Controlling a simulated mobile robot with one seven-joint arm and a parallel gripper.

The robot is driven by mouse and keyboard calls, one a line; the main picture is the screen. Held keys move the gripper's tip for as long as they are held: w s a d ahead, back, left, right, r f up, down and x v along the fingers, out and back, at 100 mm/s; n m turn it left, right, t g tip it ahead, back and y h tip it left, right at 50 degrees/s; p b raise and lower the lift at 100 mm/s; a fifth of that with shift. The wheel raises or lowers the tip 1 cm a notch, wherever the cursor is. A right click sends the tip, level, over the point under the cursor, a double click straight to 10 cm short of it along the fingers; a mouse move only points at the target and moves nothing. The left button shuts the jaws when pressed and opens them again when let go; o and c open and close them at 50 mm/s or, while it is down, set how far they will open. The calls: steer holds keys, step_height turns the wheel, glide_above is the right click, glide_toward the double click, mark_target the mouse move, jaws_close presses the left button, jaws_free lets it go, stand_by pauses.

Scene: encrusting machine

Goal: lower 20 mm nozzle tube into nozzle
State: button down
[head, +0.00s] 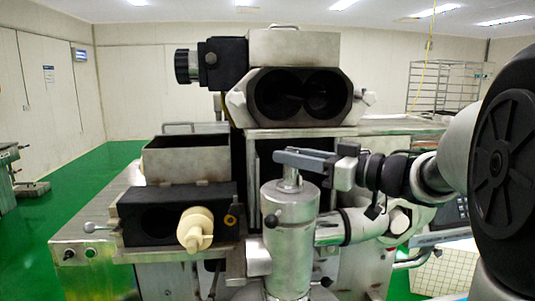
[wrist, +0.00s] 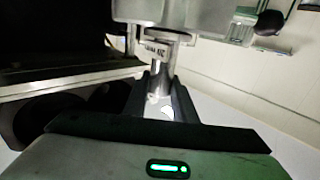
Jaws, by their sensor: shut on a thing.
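My gripper (head: 285,158) is shut on the metal nozzle tube (head: 291,175), held upright above the round grey metal nozzle (head: 290,215). The tube's lower end meets the top of the nozzle; I cannot tell how far inside it sits. In the wrist view, my dark fingers (wrist: 161,103) close around the shiny tube (wrist: 158,78). A collar with small, blurred lettering shows beside the tube, next to the large grey metal body (wrist: 175,12). The fingers hide part of the tube.
Behind the nozzle stands the machine's steel body with a twin-bore housing (head: 303,95). To the left are an open steel hopper (head: 186,160) and a black block with a cream spout (head: 195,229). A pipe arm (head: 335,228) joins the nozzle from the right.

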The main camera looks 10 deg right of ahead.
steer(key=c, duration=1.2)
jaws_free()
steer(key=shift+p+v, duration=0.8)
steer(key=shift+v, duration=2.95)
steer(key=shift+r, duration=0.1)
